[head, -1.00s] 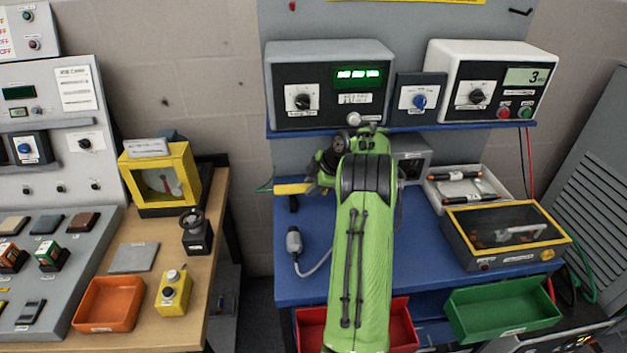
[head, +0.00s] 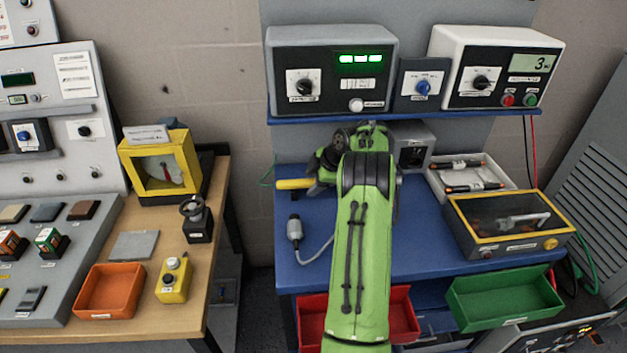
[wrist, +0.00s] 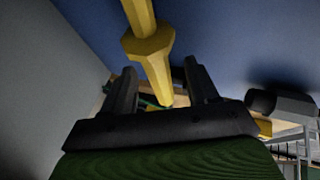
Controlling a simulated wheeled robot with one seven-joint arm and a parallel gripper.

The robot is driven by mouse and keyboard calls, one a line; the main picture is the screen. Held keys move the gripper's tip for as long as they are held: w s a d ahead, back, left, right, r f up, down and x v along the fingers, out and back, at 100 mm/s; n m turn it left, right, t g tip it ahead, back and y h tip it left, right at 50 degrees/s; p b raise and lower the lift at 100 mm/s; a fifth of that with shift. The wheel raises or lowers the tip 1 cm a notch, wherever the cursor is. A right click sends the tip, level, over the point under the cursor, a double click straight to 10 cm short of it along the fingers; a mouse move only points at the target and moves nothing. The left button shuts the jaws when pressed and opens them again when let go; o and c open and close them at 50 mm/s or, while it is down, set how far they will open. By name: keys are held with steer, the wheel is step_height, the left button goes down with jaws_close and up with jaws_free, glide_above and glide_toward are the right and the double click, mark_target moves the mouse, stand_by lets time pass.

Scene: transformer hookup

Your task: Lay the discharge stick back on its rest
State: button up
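The yellow discharge stick (head: 293,184) shows at the left back of the blue bench, with its right part hidden behind my green arm. In the wrist view the stick (wrist: 150,52), with a wider collar, runs down from the top edge between the two dark fingers. My gripper (wrist: 160,70) looks open around the stick, with a narrow gap on each side. In the head view the gripper (head: 322,170) is a dark shape beside the stick, partly hidden by the arm. A small dark piece under the stick may be its rest; I cannot tell whether they touch.
A grey plug with a cable (head: 295,230) lies on the blue bench (head: 320,262). A white tray (head: 490,200) and a yellow-framed case (head: 508,250) fill the right side. Instruments stand on the shelf (head: 420,117) above. A wooden bench (head: 225,215) stands at left.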

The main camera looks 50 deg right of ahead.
steer(key=shift+s+r, duration=0.1)
steer(key=p+v, duration=0.3)
steer(key=v, duration=1.2)
steer(key=shift+r, duration=0.25)
